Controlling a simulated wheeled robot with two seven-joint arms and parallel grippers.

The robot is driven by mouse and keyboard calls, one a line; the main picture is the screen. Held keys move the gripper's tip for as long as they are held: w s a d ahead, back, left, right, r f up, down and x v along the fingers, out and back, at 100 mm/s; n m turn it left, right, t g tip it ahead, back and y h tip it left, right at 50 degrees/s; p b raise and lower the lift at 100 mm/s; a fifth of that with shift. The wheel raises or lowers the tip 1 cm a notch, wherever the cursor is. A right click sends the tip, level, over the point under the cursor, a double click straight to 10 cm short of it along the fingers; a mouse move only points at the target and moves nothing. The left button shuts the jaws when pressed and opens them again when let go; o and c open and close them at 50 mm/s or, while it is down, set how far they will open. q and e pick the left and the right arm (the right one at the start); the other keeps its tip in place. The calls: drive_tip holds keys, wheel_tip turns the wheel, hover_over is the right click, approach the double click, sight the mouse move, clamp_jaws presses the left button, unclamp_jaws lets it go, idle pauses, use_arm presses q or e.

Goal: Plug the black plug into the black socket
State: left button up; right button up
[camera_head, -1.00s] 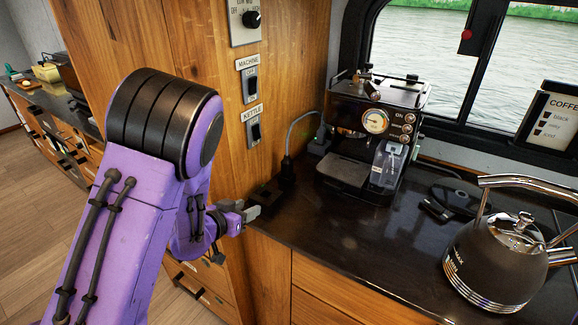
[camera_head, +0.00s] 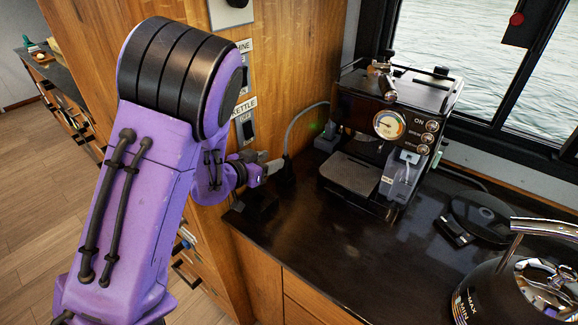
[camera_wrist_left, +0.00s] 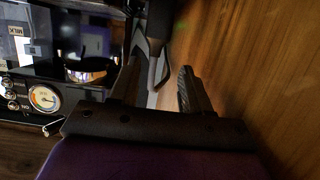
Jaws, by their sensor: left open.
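My right gripper is not in view.
The coffee machine (camera_head: 392,135) stands right of the plug, with a grey plug (camera_head: 326,139) behind. The kettle (camera_head: 520,290), a round black base (camera_head: 488,215) and a small black object (camera_head: 454,231) are farther right. The front counter (camera_head: 345,250) is clear.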

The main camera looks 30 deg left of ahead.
sight(284, 157)
use_arm(q)
drive_tip(key=p+x, duration=0.1)
drive_tip(key=x, duration=0.1)
drive_tip(key=p+x, duration=0.1)
drive_tip(key=x, duration=0.2)
drive_tip(key=p+x, duration=0.1)
drive_tip(key=x, duration=0.2)
drive_tip(key=shift+d, duration=0.4)
drive_tip(key=shift+w+f, duration=0.15)
drive_tip(key=shift+w, duration=0.25)
drive_tip(key=shift+s, duration=0.1)
clamp_jaws()
